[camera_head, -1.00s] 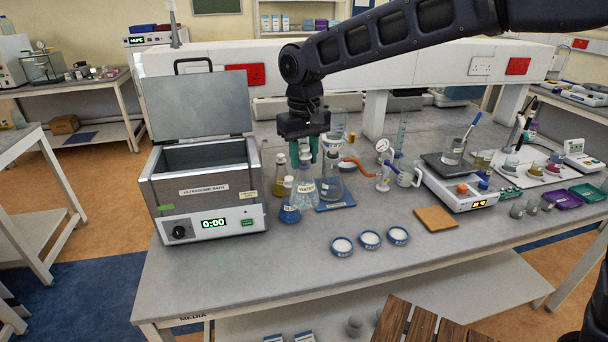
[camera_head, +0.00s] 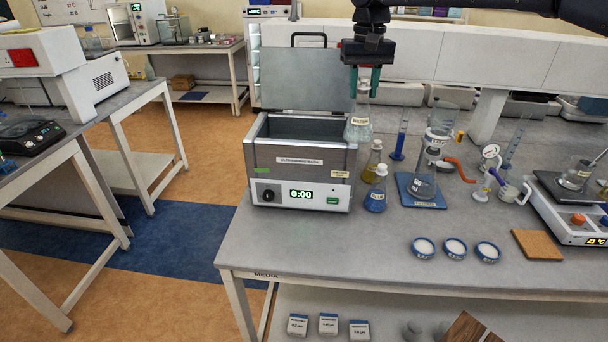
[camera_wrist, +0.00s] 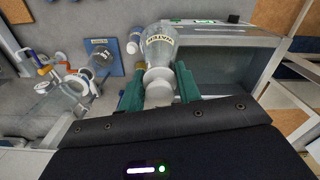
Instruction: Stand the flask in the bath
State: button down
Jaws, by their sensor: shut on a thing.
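The flask (camera_head: 358,127) is clear glass with a label and pale liquid. My gripper (camera_head: 363,82) is shut on its neck and holds it upright above the bench, at the right side of the bath. In the wrist view the flask (camera_wrist: 160,47) sits between the green fingers of my gripper (camera_wrist: 159,92). The ultrasonic bath (camera_head: 300,176) is a grey metal box with its lid (camera_head: 305,78) raised at the back and its top open. Its display reads 0:00. In the wrist view the bath (camera_wrist: 222,32) lies right of the flask. The bath's floor is hidden.
A glass vessel stands on a blue plate (camera_head: 418,203). Three small dishes (camera_head: 454,248) lie near the front. The bench is clear before the bath.

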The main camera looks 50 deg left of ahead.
jog(key=r, duration=0.1)
send_over(323, 142)
jog(key=w+a, duration=0.4)
jog(key=f, duration=2)
jog(key=shift+s, duration=0.2)
jog(key=shift+f, duration=0.1)
jog(key=c, duration=1)
grip_release()
jog(key=shift+o, duration=0.2)
notch_tip(323, 142, up, 12)
jog(key=shift+w, duration=0.1)
